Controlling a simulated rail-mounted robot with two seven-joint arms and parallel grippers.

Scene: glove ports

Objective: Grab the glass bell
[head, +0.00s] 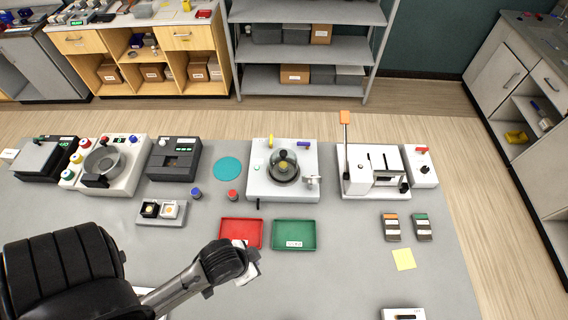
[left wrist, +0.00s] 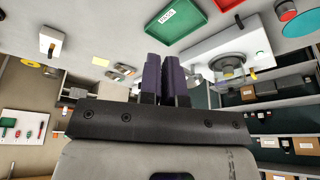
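The glass bell (head: 284,162) is a clear dome with a dark knob. In the left wrist view the bell (left wrist: 229,68) shows at the upper right, apart from my fingers. My left gripper (head: 247,268) hangs over the bench in front of the red and green trays, nearer to me than the bell. In the left wrist view its two purple fingers (left wrist: 164,60) are together with nothing visible between them. My right gripper is in neither view.
A red tray (head: 241,246) and a green tray (head: 294,248) lie between my gripper and the device. A white lever press (head: 375,190) with an orange-topped handle stands right of it. Red and blue jars (head: 232,196) stand left.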

